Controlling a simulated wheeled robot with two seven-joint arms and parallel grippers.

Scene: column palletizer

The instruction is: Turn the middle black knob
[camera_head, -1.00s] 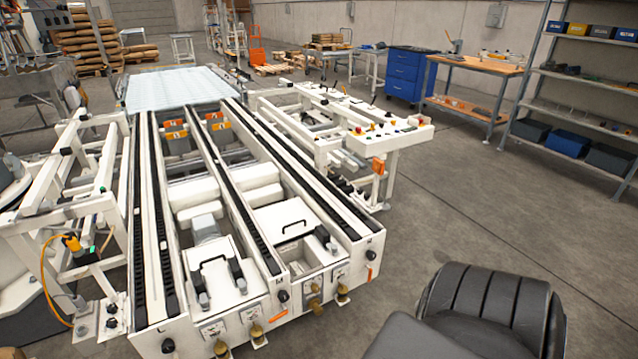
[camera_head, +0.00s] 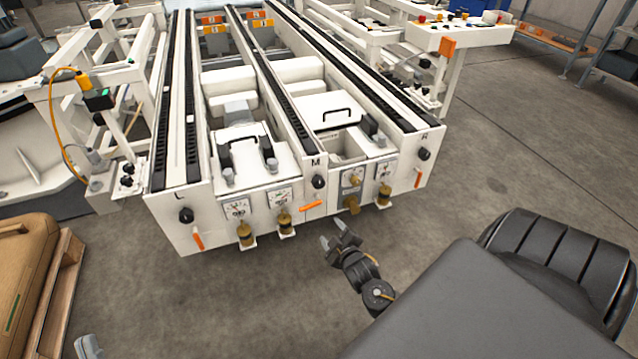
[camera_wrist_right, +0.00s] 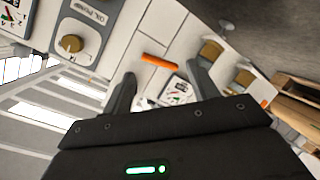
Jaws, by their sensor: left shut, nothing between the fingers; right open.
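The middle black knob (camera_head: 318,182) sits on the white front face of the conveyor under the letter M, above an orange handle (camera_head: 312,205). Similar black knobs sit under L (camera_head: 186,215) and R (camera_head: 424,153). My right gripper (camera_head: 336,243) is open and empty, below and in front of the middle knob, apart from it. In the right wrist view its fingers (camera_wrist_right: 160,76) frame an orange handle (camera_wrist_right: 159,61) and a gauge plate; I cannot make out the middle black knob there. My left gripper (camera_head: 88,347) is shut and empty at the lower left edge.
Brass valves (camera_head: 285,222) and gauge plates (camera_head: 237,209) line the front face between the knobs. A pallet with a brown sack (camera_head: 25,262) stands at lower left. A control console (camera_head: 460,37) is at upper right. The floor before the conveyor is clear.

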